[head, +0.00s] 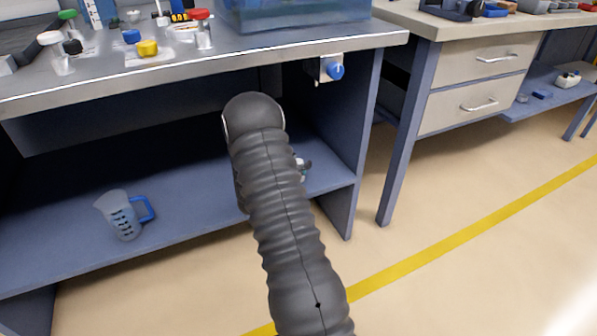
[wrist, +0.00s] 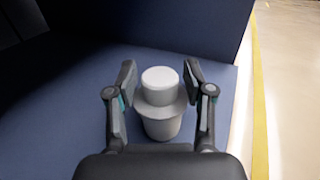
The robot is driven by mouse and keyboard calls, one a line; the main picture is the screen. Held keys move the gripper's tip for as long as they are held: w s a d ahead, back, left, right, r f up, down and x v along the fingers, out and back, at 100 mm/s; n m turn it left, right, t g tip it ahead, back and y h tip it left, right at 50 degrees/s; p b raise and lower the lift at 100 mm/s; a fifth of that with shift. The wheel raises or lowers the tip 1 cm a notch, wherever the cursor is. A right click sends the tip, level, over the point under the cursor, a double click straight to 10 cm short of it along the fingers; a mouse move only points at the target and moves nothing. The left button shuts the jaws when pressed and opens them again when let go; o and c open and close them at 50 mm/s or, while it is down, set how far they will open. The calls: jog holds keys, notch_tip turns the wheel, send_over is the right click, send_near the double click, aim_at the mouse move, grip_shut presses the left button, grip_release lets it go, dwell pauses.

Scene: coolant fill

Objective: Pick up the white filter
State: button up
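The white filter (wrist: 160,98) stands upright on the blue shelf in the wrist view. It has a round top, a wider collar and a tapered lower part. My gripper (wrist: 160,75) is open, with one finger on each side of the filter and a visible gap between each fingertip and its top. In the head view my arm hides the filter, and only a small part of my gripper (head: 302,168) shows beside the arm.
The blue lower shelf (head: 190,182) holds a measuring jug (head: 121,216) with a blue handle at left. The workbench top (head: 180,73) overhangs the shelf. A side panel (head: 345,150) closes the shelf's right end. A drawer cabinet (head: 480,85) stands at right, with open floor in front.

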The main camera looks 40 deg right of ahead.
grip_shut()
jog(key=shift+r, duration=0.15)
